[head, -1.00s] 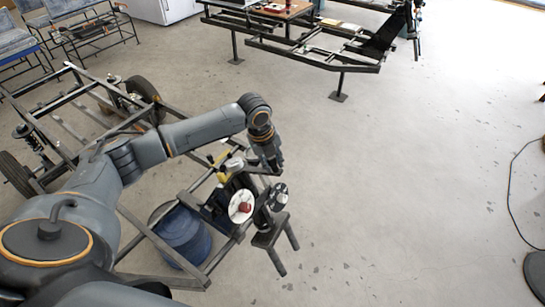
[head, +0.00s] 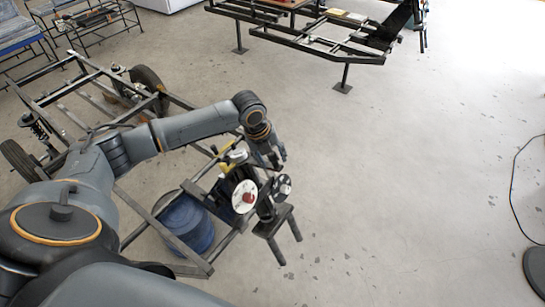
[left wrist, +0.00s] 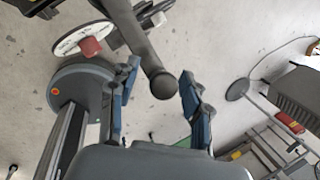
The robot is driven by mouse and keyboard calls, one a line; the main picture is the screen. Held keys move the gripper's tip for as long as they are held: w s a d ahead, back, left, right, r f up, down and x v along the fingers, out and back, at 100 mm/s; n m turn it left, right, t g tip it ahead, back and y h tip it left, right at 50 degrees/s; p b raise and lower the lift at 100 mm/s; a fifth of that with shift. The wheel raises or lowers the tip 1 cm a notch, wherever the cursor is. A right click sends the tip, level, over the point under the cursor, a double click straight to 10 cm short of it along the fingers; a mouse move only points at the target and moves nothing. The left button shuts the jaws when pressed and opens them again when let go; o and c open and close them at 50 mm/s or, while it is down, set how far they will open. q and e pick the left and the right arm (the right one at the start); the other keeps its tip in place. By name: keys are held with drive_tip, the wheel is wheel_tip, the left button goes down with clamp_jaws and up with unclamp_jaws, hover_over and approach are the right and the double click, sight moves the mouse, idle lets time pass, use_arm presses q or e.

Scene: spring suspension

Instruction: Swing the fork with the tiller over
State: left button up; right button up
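The dark fork (head: 273,222) stands at the front of the cart frame in the head view, its two prongs pointing down and to the right. A dark round bar with a rounded end, which looks like the tiller (left wrist: 139,40), comes in from the top of the left wrist view. My left gripper (head: 276,160) is just above the fork assembly in the head view. In the left wrist view the gripper's (left wrist: 161,72) fingers are apart, one on each side of the bar's end, with visible gaps. Whether the bar lies at fingertip depth is unclear. My right gripper is out of view.
A white disc with a red knob (head: 244,196) sits beside the fork. The cart frame (head: 173,233) with a blue drum (head: 186,222) lies below my left arm. Another dark frame (head: 310,38) stands at the back. The floor to the right is mostly clear.

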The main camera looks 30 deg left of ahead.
use_arm(q)
drive_tip(key=v, duration=1.2)
idle(0.4)
